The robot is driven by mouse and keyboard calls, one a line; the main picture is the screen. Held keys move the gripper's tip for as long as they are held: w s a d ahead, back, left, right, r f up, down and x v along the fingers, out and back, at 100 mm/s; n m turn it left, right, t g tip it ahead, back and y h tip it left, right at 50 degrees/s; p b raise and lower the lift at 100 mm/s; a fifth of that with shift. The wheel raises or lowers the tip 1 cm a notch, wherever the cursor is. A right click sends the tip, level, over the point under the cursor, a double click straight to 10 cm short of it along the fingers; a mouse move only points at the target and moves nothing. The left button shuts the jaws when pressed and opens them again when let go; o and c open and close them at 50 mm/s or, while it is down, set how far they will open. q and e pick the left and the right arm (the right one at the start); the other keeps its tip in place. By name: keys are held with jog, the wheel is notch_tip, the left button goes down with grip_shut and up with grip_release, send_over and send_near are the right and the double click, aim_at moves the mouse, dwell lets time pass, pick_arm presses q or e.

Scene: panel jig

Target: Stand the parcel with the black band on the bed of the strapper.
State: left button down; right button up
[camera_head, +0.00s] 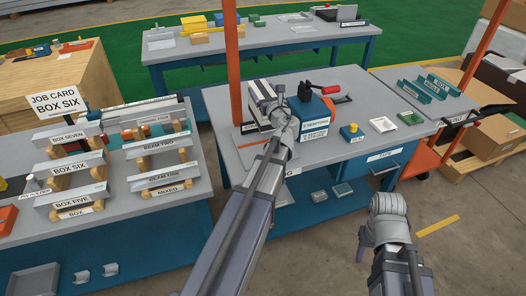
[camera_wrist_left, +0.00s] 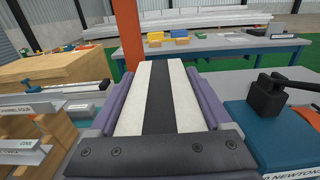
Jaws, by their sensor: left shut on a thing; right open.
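My left gripper (camera_head: 265,98) is over the middle bench and shut on the parcel with the black band. In the left wrist view the parcel (camera_wrist_left: 178,95) is a white block with a dark band along its middle, held between purple-grey fingers (camera_wrist_left: 157,100). In the head view white and black sides (camera_head: 252,113) show beside the gripper, partly hidden by it. I cannot tell whether the parcel touches the bench. My right gripper (camera_head: 366,248) is open, low at right.
The middle bench (camera_head: 345,150) also holds a yellow button block (camera_head: 351,132), a pale tray (camera_head: 383,124) and a green-edged tray (camera_head: 411,118). An orange post (camera_head: 232,60) rises behind the left gripper. Labelled racks (camera_head: 72,180) fill the left bench.

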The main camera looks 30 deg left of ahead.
pick_arm(q)
jog(key=shift+s+d+f+b, duration=0.2)
jog(key=shift+f+b, duration=0.1)
jog(key=shift+f, duration=0.15)
jog(key=shift+s+d+f+b, duration=0.1)
jog(key=shift+d+f+b, duration=0.15)
jog(key=shift+f, duration=0.15)
jog(key=shift+r, duration=0.15)
notch_tip(320, 180, down, 6)
jog(key=b, duration=0.6)
jog(key=shift+a, duration=0.1)
jog(key=shift+f, duration=0.25)
notch_tip(320, 180, down, 4)
jog(key=b, duration=0.4)
jog(key=shift+r, duration=0.25)
